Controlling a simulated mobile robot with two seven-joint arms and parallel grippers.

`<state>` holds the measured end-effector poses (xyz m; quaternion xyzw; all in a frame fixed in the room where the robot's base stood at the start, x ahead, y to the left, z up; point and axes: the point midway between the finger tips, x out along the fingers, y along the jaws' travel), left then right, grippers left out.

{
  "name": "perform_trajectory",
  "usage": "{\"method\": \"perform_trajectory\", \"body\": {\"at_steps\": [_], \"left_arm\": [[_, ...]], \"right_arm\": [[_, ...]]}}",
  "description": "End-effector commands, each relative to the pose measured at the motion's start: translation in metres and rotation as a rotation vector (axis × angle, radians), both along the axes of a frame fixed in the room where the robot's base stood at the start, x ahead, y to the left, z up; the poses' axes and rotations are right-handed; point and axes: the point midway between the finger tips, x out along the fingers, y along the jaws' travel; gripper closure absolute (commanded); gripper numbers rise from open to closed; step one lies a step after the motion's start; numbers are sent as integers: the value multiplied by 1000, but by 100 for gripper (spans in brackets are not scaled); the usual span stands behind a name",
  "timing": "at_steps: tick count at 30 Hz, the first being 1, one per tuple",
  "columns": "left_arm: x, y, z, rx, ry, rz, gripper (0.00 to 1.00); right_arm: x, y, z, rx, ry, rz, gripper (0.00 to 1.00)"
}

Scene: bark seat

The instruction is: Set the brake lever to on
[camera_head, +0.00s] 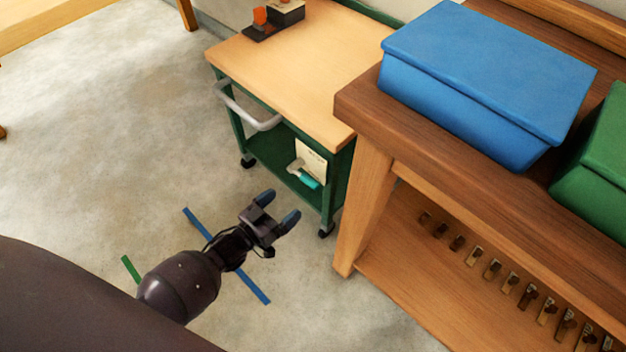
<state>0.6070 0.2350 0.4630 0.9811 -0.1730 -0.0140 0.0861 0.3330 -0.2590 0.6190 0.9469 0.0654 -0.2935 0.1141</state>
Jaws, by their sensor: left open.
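A green cart (342,190) with a pale wooden top stands in the middle. A small lever with a teal end (309,181) and a pale arm sits low on its near side, below a whitish card (311,157); I take it as the brake lever. The card's writing is too small to read, and I cannot tell which setting the lever is at. My left gripper (278,207) is open and empty, its fingers pointing toward the cart. It appears left of and below the lever, apart from it. My right gripper is not in view.
The cart has a grey handle (247,107) and dark casters. A wooden bench (364,200) stands close on the right with a blue box (480,85), a green box (600,165) and a lower shelf of small tagged items. Concrete floor (120,130) is clear at left.

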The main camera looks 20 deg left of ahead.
Motion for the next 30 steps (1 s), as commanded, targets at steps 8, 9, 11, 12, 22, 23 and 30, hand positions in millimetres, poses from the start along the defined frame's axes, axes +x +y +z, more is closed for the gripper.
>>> {"method": "perform_trajectory", "body": {"at_steps": [8,9,11,12,22,23,30], "left_arm": [[44,-17,-3,0,3,-1,11],[50,-19,-4,0,4,-1,11],[58,-22,-3,-1,4,-1,11],[64,-24,-3,-1,3,-1,11],[87,-32,-1,1,2,1,11],[87,-32,-1,1,2,1,11],[88,-32,0,0,1,1,11]], "right_arm": [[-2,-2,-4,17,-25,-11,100],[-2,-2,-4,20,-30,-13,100],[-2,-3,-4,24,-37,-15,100],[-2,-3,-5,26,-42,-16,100],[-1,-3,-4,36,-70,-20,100],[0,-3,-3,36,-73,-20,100],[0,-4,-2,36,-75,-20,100]]}}
